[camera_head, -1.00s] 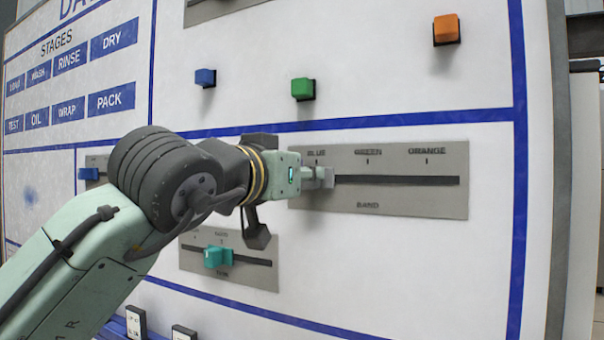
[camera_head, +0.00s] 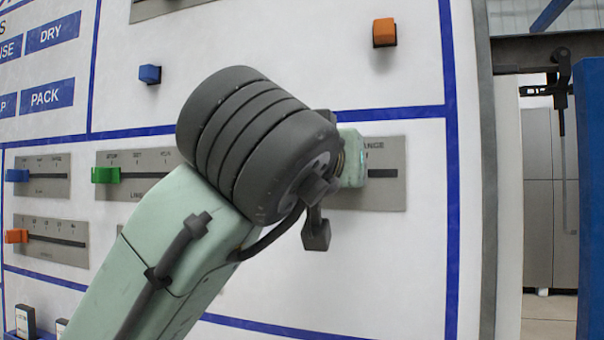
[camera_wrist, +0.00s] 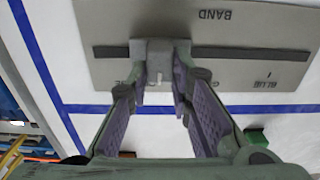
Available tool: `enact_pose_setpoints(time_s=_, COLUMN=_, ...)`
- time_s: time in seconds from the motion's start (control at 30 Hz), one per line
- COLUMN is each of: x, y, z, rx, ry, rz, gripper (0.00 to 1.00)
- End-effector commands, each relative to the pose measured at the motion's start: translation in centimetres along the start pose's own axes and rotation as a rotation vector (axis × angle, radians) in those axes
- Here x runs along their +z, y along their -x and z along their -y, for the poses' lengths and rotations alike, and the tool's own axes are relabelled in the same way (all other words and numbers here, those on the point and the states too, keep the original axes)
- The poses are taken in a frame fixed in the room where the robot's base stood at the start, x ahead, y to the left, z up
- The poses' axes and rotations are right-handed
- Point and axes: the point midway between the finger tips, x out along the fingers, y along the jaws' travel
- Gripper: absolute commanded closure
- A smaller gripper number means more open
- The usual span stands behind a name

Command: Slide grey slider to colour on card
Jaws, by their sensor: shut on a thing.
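The grey slider (camera_wrist: 153,58) sits on the slot of the BAND plate (camera_wrist: 235,18), which shows upside down in the wrist view. My gripper (camera_wrist: 160,80) is shut on it, one finger on each side. The slider stands well away from the BLUE mark, close to the ORANGE end of the slot; the nearest mark is partly covered by my fingers. In the head view my arm hides the slider and most of the BAND plate (camera_head: 388,192). Small white cards (camera_head: 25,321) stand at the lower left; their print is too small to read.
Other slider plates with a green slider (camera_head: 105,175), a blue slider (camera_head: 17,175) and an orange slider (camera_head: 16,236) are left of my arm. A blue block (camera_head: 150,74) and an orange block (camera_head: 384,32) stick out above. Right of the board is an open passage.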

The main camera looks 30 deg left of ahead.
Motion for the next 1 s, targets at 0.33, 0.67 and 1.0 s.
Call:
enact_pose_setpoints(time_s=0.33, x=0.1, y=0.0, z=-3.5, rx=0.001, ry=-0.002, rz=0.002, gripper=1.00)
enact_pose_setpoints(time_s=0.67, x=0.1, y=0.0, z=-3.7, rx=0.005, ry=-0.003, rz=0.003, gripper=1.00)
enact_pose_setpoints(time_s=1.0, x=0.1, y=0.0, z=-3.6, rx=0.003, ry=-0.002, rz=0.002, gripper=0.60)
